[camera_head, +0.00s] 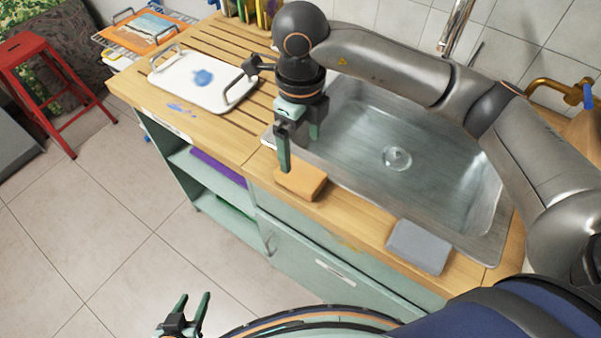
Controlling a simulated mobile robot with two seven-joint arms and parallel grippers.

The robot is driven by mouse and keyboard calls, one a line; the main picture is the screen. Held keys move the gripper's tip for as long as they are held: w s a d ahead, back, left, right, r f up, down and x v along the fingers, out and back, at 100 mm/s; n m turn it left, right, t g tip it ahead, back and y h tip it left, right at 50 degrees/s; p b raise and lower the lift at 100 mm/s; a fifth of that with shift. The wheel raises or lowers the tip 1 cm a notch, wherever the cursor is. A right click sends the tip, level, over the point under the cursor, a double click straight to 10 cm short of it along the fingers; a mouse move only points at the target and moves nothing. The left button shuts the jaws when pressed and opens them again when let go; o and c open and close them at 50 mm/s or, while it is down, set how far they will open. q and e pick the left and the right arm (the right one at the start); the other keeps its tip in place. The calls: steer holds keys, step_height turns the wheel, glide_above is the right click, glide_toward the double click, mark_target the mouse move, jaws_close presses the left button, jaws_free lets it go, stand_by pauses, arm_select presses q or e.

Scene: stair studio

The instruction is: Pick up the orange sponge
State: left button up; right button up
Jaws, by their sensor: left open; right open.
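The orange sponge (303,183) lies on the wooden counter's front edge, just in front of the sink. My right gripper (299,150) comes down over the counter beside the sink's left corner, with its green fingers open. One finger reaches down at the sponge's left back side; the other is further back, and I cannot tell whether either touches the sponge. My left gripper (190,309) is open and empty, low over the tiled floor at the bottom of the view.
The metal sink (420,190) lies behind the sponge. A grey block (418,246) sits on the counter's front edge to the right. A white tray (185,85) with a blue stain stands on the slatted counter. A red stool (45,85) stands on the floor at left.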

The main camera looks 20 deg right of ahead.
mark_target(300, 173)
step_height(300, 173, down, 3)
steer(key=shift+r, duration=0.1)
step_height(300, 173, down, 5)
steer(key=shift+f+p, duration=0.15)
steer(key=shift+p, duration=0.5)
steer(key=c, duration=1.2)
steer(key=shift+o, duration=0.2)
steer(key=shift+w+r, duration=0.1)
steer(key=shift+r, duration=0.55)
steer(key=r, duration=0.1)
steer(key=r+b, duration=0.1)
steer(key=shift+s+a+r, duration=0.2)
steer(key=shift+s+r, duration=0.1)
steer(key=shift+r, duration=0.05)
steer(key=s+a+r+b, duration=0.1)
steer(key=s+a+r, duration=0.4)
steer(key=s+r, duration=0.4)
steer(key=s, duration=0.3)
steer(key=shift+s, duration=0.25)
